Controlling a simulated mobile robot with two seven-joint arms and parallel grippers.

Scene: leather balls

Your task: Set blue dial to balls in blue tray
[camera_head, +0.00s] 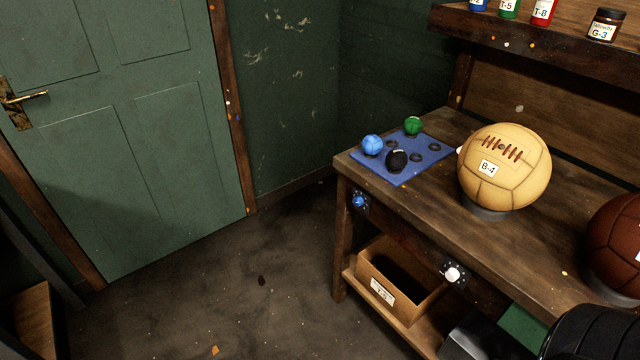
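The blue tray (382,171) lies flat on the wooden bench at its left end. It bears a light blue ball (372,145), a green ball (413,126) and a black ball (397,160). Several round recesses in the tray are empty. The blue dial (359,201) is on the bench's front face, below the tray. It has small marks around it, too small to read. Neither gripper's fingers show in the head view.
A white dial (452,274) is farther right on the bench front. A tan ball (505,168) labelled B-4 and a brown ball (615,243) rest on the bench. A cardboard box (408,303) stands on the lower shelf. Open floor (215,300) lies before the green door (125,130).

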